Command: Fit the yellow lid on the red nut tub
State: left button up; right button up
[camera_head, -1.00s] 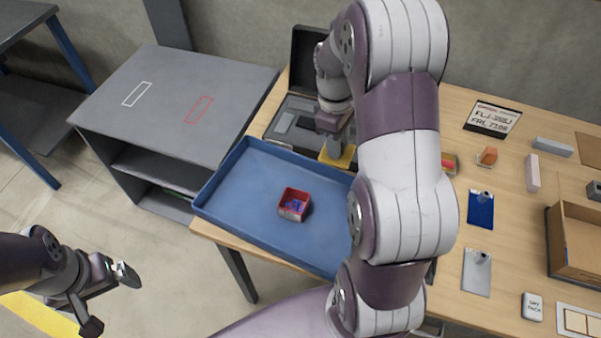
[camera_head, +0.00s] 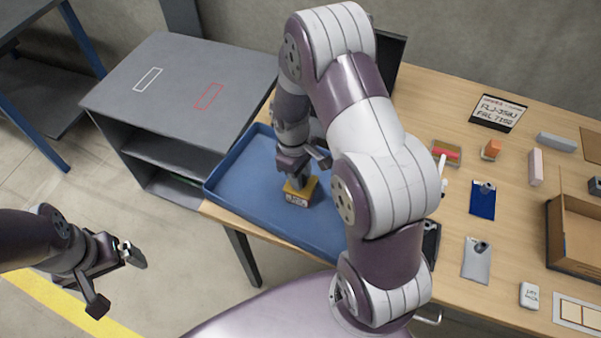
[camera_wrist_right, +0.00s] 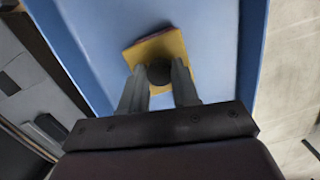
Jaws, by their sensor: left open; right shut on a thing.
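The yellow lid (camera_head: 303,186) is at the top of the small red nut tub (camera_head: 296,200), which stands in the blue tray (camera_head: 240,208). The lid covers the tub's opening; I cannot tell whether it is fully seated. My right gripper (camera_head: 299,181) points down over the tub and is shut on the lid's dark knob. In the right wrist view the lid (camera_wrist_right: 180,48) lies beyond the fingers (camera_wrist_right: 160,80), with a reddish edge showing at its upper left. My left gripper (camera_head: 131,254) is open and empty, off to the left over the floor.
A grey shelf unit (camera_head: 190,80) stands left of the table. On the right of the table are a blue clipboard (camera_head: 482,203), a grey clipboard (camera_head: 476,262), an open cardboard box (camera_head: 575,268) and small blocks. My right arm hides the table's middle.

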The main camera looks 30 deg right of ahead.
jog(key=o, duration=1)
jog(key=shift+o, duration=0.2)
notch_tip(320, 180, up, 12)
jog(key=w, duration=0.1)
jog(key=s+a+m+t, duration=0.2)
jog(key=s+a+m, duration=0.3)
jog(key=s, duration=0.5)
jog(key=shift+a+f+m+t+y+b, duration=0.2)
jog(key=shift+f+m+t+y+b, duration=0.1)
jog(key=shift+f, duration=0.1)
